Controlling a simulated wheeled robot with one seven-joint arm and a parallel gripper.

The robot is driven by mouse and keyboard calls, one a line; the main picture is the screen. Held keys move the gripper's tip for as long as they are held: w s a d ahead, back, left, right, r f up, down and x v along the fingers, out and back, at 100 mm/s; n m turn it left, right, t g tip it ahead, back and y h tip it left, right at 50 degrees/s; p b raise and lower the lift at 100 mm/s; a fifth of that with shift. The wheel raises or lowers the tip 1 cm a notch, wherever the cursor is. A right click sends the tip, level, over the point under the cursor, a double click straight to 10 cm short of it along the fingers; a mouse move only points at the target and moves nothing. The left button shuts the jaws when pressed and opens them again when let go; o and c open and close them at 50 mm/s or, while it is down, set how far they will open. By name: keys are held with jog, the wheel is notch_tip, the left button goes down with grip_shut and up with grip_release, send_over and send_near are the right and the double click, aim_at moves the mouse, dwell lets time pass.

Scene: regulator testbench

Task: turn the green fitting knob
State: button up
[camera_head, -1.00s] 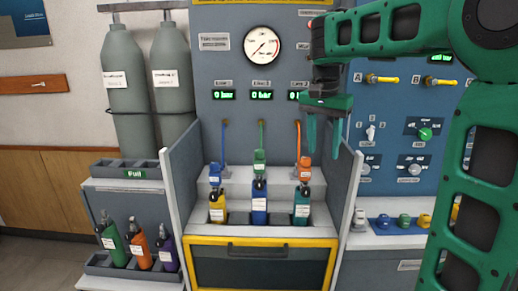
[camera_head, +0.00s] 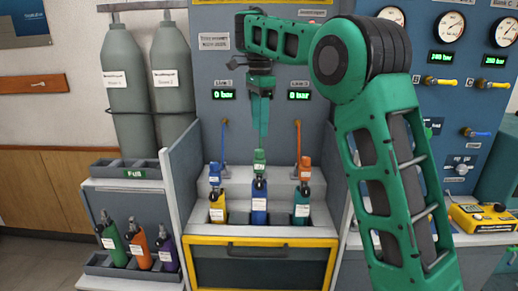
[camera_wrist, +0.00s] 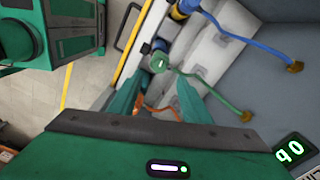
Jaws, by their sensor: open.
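The green fitting knob (camera_head: 259,157) sits on top of the blue bottle (camera_head: 259,198) in the middle slot of the bench. In the wrist view the green knob (camera_wrist: 158,62) shows from above, with a green hose running from it to the right. My gripper (camera_head: 260,118) points down above the knob, apart from it. In the wrist view my gripper (camera_wrist: 158,92) is open and empty, with its two fingers spread and the knob beyond the gap between them. Part of the green hose is hidden behind my gripper in the head view.
An orange-capped teal bottle (camera_head: 301,205) stands to the right and a blue-capped yellow bottle (camera_head: 217,205) to the left, each with a hose. Side panels (camera_head: 185,190) flank the bay. A yellow-framed drawer (camera_head: 258,262) is below.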

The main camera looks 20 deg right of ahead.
aim_at(259, 150)
jog(key=shift+f, duration=3.95)
jog(key=c, duration=1.1)
jog(key=shift+o, duration=0.2)
